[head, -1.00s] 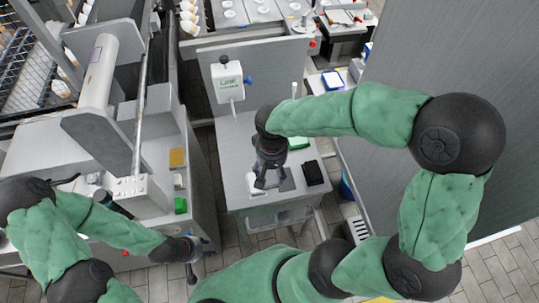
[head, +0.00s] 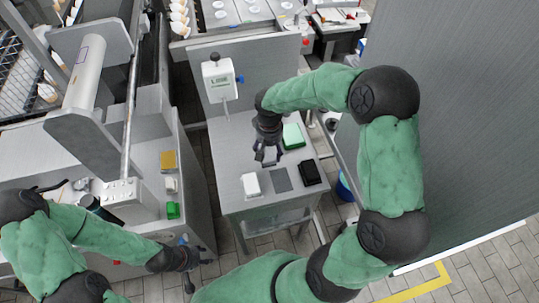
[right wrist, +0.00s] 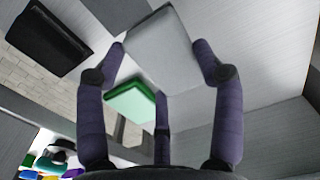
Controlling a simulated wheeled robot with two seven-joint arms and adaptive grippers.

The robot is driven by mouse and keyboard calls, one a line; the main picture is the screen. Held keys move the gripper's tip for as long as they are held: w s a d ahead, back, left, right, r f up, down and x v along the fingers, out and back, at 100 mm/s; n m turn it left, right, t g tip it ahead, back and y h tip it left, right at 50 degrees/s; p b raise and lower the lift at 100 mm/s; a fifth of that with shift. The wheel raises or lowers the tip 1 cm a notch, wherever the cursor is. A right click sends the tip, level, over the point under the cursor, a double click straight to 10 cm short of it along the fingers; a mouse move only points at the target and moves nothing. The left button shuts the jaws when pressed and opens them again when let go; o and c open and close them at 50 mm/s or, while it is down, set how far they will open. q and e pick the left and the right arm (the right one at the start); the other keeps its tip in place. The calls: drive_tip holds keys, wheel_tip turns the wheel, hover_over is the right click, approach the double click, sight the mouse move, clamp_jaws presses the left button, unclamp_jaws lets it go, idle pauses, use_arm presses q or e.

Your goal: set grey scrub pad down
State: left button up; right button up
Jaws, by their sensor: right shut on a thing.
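The grey scrub pad (right wrist: 158,52) shows in the right wrist view as a pale grey block between the fingertips of my right gripper (right wrist: 160,60). In the head view this gripper (head: 267,156) hangs over the work table (head: 235,150), and its pad is hard to make out against the grey top. A flat dark grey square (head: 281,180) lies in front of it, between a white block (head: 250,184) and a black block (head: 310,172). My left gripper (head: 192,268) is low at the left, away from the table; its fingers are too small to read.
A green block (head: 293,136) lies behind and right of my right gripper, and shows in the right wrist view (right wrist: 135,101). A white device (head: 218,82) stands at the table's back. A grey wall stands at right.

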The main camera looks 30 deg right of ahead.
sight(270, 150)
drive_tip(key=shift+w+d+f+b, duration=0.1)
drive_tip(key=shift+w+f+b, duration=0.15)
drive_tip(key=shift+f, duration=0.75)
drive_tip(key=shift+w+d+f+b, duration=0.1)
drive_tip(key=shift+f+b, duration=0.2)
drive_tip(key=shift+f, duration=0.7)
drive_tip(key=shift+f, duration=0.15)
drive_tip(key=o, duration=0.9)
drive_tip(key=shift+o, duration=0.2)
